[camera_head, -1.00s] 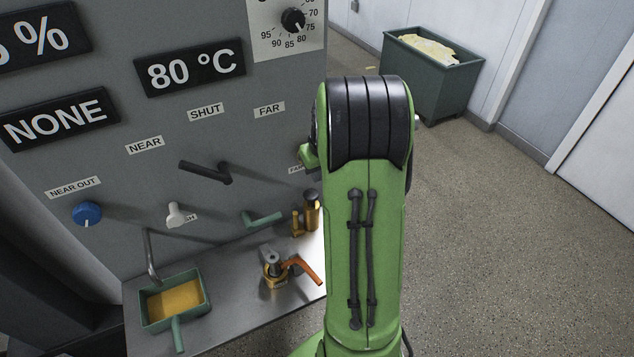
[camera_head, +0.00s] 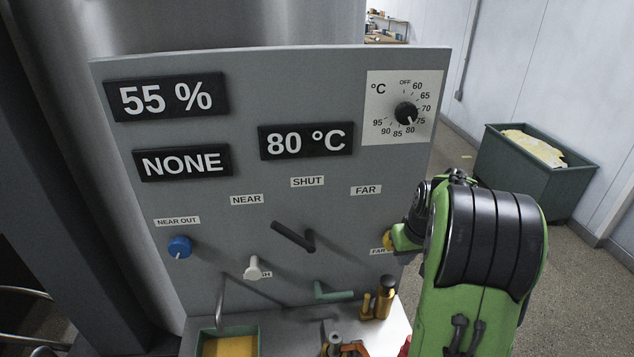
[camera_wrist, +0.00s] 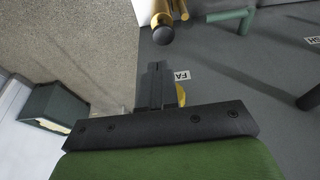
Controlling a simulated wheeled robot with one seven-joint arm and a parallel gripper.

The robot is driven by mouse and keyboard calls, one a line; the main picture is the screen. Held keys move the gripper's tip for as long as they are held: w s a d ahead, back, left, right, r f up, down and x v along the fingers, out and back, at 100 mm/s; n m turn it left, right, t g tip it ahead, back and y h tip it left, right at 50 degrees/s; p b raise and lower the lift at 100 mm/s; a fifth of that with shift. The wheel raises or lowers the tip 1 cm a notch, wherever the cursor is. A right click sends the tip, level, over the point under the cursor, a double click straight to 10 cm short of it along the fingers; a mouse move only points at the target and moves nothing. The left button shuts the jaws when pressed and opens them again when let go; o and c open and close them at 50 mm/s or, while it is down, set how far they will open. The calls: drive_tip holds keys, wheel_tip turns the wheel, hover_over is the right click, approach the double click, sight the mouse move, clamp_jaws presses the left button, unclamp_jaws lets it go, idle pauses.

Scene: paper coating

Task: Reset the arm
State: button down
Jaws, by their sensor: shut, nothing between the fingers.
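My green and black arm (camera_head: 490,250) stands at the right of the head view, in front of the panel's right edge. My gripper (camera_wrist: 157,68) shows in the wrist view with its two black fingers together and nothing between them. Behind the fingers are the grey panel, part of a label (camera_wrist: 182,76) and a bit of a yellow knob (camera_wrist: 180,94). In the head view the yellow knob (camera_head: 388,240) is mostly hidden by my arm, and the fingers cannot be made out there.
The grey panel (camera_head: 340,80) carries a blue knob (camera_head: 179,247), a black lever (camera_head: 292,236), a white handle (camera_head: 253,267) and a temperature dial (camera_head: 406,113). Below it are a tray (camera_head: 254,335) and brass fittings (camera_head: 385,298). A green bin (camera_head: 540,175) stands on the floor at right.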

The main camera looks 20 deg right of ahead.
drive_tip(key=s+a+r+n+t, duration=0.15)
drive_tip(key=a+r, duration=0.25)
drive_tip(key=a, duration=0.4)
drive_tip(key=s+a+r, duration=0.3)
drive_tip(key=a+r, duration=0.2)
drive_tip(key=a, duration=0.2)
drive_tip(key=s+a+n+y, duration=0.1)
drive_tip(key=s+a, duration=0.9)
drive_tip(key=s, duration=0.3)
drive_tip(key=shift+s+a+r+n+t, duration=0.15)
drive_tip(key=shift+s+r+n+t, duration=0.05)
drive_tip(key=shift+s+n+t, duration=0.2)
idle(0.3)
